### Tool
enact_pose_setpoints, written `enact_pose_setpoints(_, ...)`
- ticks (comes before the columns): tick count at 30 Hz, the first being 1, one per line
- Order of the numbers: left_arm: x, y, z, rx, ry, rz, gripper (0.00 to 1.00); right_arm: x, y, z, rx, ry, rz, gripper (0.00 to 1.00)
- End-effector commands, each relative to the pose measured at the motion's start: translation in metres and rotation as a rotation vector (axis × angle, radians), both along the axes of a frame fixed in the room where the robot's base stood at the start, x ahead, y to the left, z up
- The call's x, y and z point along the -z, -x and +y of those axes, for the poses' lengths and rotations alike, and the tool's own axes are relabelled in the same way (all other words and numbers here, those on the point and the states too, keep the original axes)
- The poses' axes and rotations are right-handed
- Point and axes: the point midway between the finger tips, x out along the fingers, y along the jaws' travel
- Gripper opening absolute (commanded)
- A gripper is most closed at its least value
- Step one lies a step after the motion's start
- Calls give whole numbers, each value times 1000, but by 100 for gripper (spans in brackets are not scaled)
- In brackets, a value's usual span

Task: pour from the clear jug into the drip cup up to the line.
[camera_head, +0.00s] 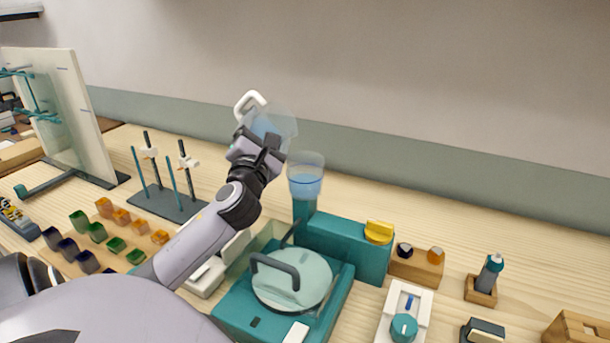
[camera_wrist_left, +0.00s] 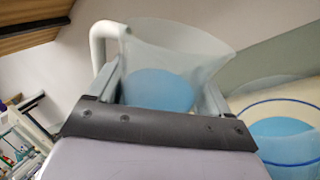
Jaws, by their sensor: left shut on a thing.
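The clear jug (camera_head: 277,122), with a white handle (camera_head: 250,102), is in the air at the upper left of the drip cup (camera_head: 306,167). My left gripper (camera_head: 268,143) is shut on the jug, which looks tilted toward the cup. In the left wrist view the jug (camera_wrist_left: 178,48) stands between the fingers with blue liquid (camera_wrist_left: 158,88) inside. The drip cup also shows there at the right (camera_wrist_left: 247,107), holding blue liquid. A dark line curves around it, seemingly above the liquid. I see no clear stream between them. My right gripper is not in view.
The cup stands at the left end of a teal block (camera_head: 345,245). In front is a teal device with a round clear lid (camera_head: 292,280). Rod stands (camera_head: 170,205) and several coloured blocks are at left. A wooden holder (camera_head: 417,268) and white dial box (camera_head: 405,312) are at right.

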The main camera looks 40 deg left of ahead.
Motion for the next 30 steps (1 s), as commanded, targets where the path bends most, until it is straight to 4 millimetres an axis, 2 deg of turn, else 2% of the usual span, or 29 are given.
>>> enact_pose_setpoints(30, -4, 0, 0, 0, -45, 12, 35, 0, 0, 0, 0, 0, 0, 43)
